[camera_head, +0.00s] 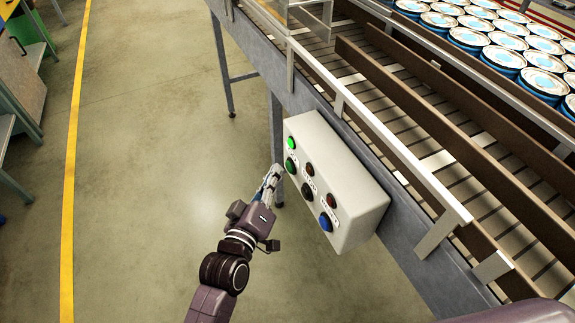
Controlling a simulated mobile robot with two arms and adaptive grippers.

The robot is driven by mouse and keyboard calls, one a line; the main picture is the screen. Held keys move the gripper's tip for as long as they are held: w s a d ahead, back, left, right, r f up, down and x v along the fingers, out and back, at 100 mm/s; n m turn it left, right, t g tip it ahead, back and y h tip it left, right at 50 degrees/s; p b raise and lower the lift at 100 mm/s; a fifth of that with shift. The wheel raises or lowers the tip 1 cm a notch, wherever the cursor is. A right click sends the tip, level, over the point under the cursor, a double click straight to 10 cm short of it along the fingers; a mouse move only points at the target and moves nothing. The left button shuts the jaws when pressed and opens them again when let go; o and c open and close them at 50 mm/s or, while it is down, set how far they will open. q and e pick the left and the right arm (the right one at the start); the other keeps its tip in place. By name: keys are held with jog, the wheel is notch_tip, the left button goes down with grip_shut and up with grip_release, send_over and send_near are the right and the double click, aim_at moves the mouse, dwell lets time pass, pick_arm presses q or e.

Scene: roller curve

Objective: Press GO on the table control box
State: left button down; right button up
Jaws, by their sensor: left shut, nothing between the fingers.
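The control box (343,191) is a pale box on the side of the roller table. On its face, at the upper left end, a small bright green lamp (291,143) is lit above a larger green button (290,166). A black button (307,191) and a blue button (325,221) follow along the face, with dark red lamps (309,169) above them. The labels are too small to read. My left gripper (277,169) is shut and empty, its tips close to the green button. I cannot tell whether they touch it. My right gripper is not in view.
The roller conveyor (440,160) with metal rails runs diagonally behind the box. Several blue-and-white cans (508,40) stand at the upper right. A table leg (277,125) stands left of the box. The floor (150,170) to the left is clear, with a yellow line.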

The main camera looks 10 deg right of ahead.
pick_arm(q)
jog(key=shift+a, duration=0.15)
jog(key=shift+s+a+p, duration=0.2)
jog(key=shift+s+a, duration=0.05)
jog(key=shift+a, duration=0.55)
jog(key=shift+s+a+p, duration=0.25)
jog(key=shift+s+a, duration=0.05)
jog(key=shift+a, duration=0.45)
jog(key=shift+s+a+p, duration=0.2)
jog(key=shift+s+a, duration=0.05)
jog(key=shift+a, duration=0.55)
